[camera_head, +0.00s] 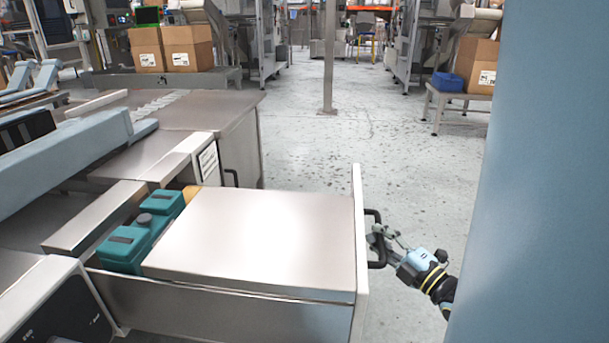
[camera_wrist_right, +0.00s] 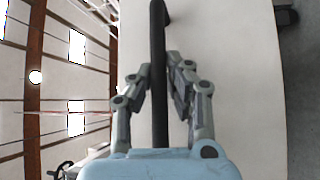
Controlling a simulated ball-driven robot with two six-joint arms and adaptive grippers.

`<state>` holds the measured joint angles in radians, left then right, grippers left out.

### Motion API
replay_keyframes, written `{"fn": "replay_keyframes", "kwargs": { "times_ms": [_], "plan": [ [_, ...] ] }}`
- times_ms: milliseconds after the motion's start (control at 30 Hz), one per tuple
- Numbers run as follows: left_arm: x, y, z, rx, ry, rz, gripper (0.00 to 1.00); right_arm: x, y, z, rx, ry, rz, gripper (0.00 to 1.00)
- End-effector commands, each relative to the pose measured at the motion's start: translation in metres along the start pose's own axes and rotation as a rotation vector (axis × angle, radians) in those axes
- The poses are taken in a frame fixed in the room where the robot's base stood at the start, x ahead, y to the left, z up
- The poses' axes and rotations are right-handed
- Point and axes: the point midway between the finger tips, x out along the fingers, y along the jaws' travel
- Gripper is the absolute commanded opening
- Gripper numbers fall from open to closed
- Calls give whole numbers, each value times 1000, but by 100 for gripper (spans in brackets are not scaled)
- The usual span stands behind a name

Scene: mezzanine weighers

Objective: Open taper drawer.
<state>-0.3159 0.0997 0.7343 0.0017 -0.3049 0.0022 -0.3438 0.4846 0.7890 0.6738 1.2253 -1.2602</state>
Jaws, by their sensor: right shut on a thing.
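The taper drawer (camera_head: 358,285) stands pulled out from the metal cabinet toward the right in the head view. Its pale front panel also shows in the wrist view (camera_wrist_right: 235,80). A black bar handle (camera_head: 376,216) is fixed on the outer face of that panel, and it runs up the middle of the wrist view (camera_wrist_right: 158,40). My right gripper (camera_head: 375,240) is at the handle, its grey fingers on both sides of the bar and shut on it. My left gripper is not in view.
Inside the drawer are a flat metal-topped block (camera_head: 255,235) and teal cases (camera_head: 125,247). A second cabinet (camera_head: 240,145) with a black handle stands behind. The speckled floor (camera_head: 420,160) right of the drawer is clear. A thin post (camera_head: 329,60) stands farther back.

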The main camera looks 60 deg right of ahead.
Motion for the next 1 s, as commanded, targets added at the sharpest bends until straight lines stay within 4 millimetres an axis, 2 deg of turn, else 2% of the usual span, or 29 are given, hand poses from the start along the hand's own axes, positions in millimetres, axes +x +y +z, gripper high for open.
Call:
{"fn": "replay_keyframes", "kwargs": {
  "times_ms": [267,700,733,900,1000],
  "plan": [
    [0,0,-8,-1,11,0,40,-11,5,13,-3,0,4,0],
    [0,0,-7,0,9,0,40,-12,6,15,-2,0,6,0],
    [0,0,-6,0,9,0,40,-12,6,15,-2,0,6,16],
    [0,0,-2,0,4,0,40,-12,5,14,-2,0,4,38],
    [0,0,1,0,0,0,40,-13,5,14,-1,0,3,38]
  ]
}}
